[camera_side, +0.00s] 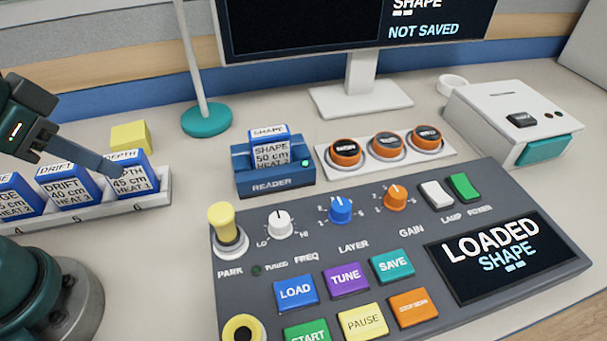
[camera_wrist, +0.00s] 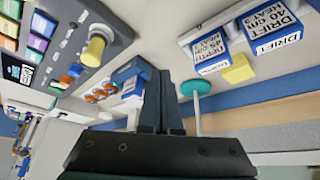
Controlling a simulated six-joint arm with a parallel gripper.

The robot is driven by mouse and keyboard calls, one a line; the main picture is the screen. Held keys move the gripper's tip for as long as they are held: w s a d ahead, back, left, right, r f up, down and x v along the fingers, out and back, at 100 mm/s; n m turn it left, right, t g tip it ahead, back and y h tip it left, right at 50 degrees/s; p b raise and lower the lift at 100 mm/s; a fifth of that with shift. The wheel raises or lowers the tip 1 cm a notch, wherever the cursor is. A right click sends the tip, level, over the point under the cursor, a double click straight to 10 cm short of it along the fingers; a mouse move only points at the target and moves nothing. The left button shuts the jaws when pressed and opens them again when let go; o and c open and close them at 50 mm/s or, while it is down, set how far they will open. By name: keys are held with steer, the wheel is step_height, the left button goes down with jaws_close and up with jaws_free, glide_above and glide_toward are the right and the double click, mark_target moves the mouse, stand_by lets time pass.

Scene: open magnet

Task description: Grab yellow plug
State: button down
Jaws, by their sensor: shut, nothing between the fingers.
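The yellow plug (camera_side: 222,221) stands upright in the round white PARK socket at the upper left corner of the dark control panel (camera_side: 238,275). In the wrist view the yellow plug (camera_wrist: 95,50) is at the upper left, clear of the fingers. Another round yellow piece (camera_side: 243,328) is at the panel's lower left edge, partly cut off. My gripper (camera_side: 115,172) is shut and empty, to the left of the plug, over or in front of the DEPTH block (camera_side: 140,168). In the wrist view my gripper (camera_wrist: 165,80) shows its fingers together.
A white rack (camera_side: 150,202) holds several blue labelled blocks. A yellow cube (camera_side: 131,136) lies behind it. The blue reader (camera_side: 270,180) holds the SHAPE block (camera_side: 270,150). A teal-based stand (camera_side: 206,120) rises behind. Bare table lies between rack and panel.

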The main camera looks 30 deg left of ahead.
steer(key=c, duration=0.5)
jaws_free()
steer(key=shift+c, duration=0.2)
